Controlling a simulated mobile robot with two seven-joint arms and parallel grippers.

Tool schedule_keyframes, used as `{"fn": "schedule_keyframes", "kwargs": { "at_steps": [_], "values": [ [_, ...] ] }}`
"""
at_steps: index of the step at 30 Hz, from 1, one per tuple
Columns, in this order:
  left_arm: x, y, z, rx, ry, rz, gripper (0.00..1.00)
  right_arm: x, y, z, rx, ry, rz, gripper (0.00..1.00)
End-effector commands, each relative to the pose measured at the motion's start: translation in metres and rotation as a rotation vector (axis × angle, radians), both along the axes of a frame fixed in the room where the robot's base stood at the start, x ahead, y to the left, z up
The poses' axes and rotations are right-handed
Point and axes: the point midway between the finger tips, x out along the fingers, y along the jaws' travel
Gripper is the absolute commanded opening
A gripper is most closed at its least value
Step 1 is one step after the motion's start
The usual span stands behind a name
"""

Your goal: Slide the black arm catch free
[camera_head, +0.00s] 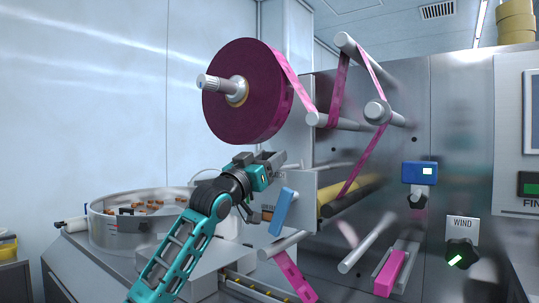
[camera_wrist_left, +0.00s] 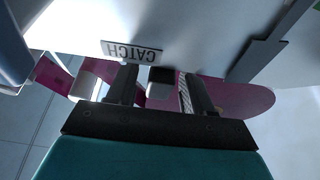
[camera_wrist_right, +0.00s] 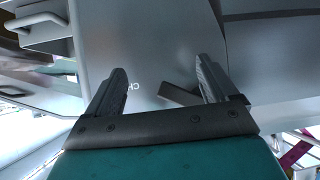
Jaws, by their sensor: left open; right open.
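The black arm catch (camera_wrist_left: 160,82) shows in the left wrist view as a small dark block between my open left fingers (camera_wrist_left: 160,90), beside a white plate marked CATCH (camera_wrist_left: 131,51). I cannot tell whether the fingers touch it. In the head view my left gripper (camera_head: 272,162) is in front of the wrapping machine, below the magenta film roll (camera_head: 235,100). The catch cannot be made out there. My right gripper (camera_wrist_right: 162,88) is open in the right wrist view, facing a grey metal panel with partly hidden lettering. A dark bar (camera_wrist_right: 178,95) shows between its fingers.
A blue-ended lever (camera_head: 283,212) hangs just below and right of my left gripper. Film rollers (camera_head: 360,122) and pink film strands are on the machine face. A round feeder bowl (camera_head: 118,228) stands at left. A WIND knob (camera_head: 460,255) is at right.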

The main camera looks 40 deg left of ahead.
Motion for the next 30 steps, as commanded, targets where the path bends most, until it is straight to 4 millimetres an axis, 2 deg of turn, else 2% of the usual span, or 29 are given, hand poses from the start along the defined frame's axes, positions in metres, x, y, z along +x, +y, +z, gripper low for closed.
{"fn": "schedule_keyframes", "kwargs": {
  "at_steps": [11, 27, 30],
  "values": [
    [0.005, 0.0002, 0.0014, 0.0, 0.001, -0.001, 0.51, -0.0006, -0.0012, 0.0009, -0.004, -0.003, 0.003, 0.87],
    [0.0047, 0.0001, 0.0013, 0.0, 0.001, -0.001, 0.0, -0.0018, 0.001, 0.0007, -0.002, 0.002, 0.007, 0.87],
    [0.0047, 0.0001, 0.0013, 0.0, 0.001, -0.001, 0.0, -0.0018, 0.0011, 0.0007, -0.002, 0.002, 0.007, 0.87]
  ]
}}
